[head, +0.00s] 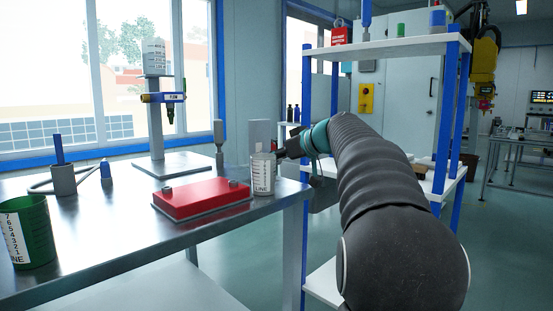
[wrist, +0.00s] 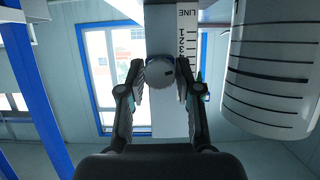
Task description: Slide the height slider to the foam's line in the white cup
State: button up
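The white cup (head: 263,176) stands at the right end of the metal table, with black graduation marks and the word LINE. It fills the right of the wrist view (wrist: 268,75), close to my gripper. Its inside and any foam are hidden. A grey upright panel (head: 260,134) stands behind it. In the wrist view, a pale post (wrist: 165,18) carries a numbered scale strip (wrist: 188,30) marked LINE, and a round grey slider knob (wrist: 159,73). My gripper (wrist: 160,78) has one finger on each side of the knob, seemingly closed against it. In the head view my gripper (head: 283,150) is partly hidden.
A red block (head: 202,198) lies left of the cup. A green cup (head: 28,232) and a stand with a blue clamp (head: 163,98) are further left. A blue-posted shelf (head: 390,46) stands close to my arm at the right.

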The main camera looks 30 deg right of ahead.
jog(key=shift+o, duration=1.3)
jog(key=shift+s, duration=0.1)
jog(key=v, duration=1.1)
jog(key=shift+s+r, duration=0.25)
jog(key=shift+s, duration=0.05)
jog(key=shift+d, duration=0.15)
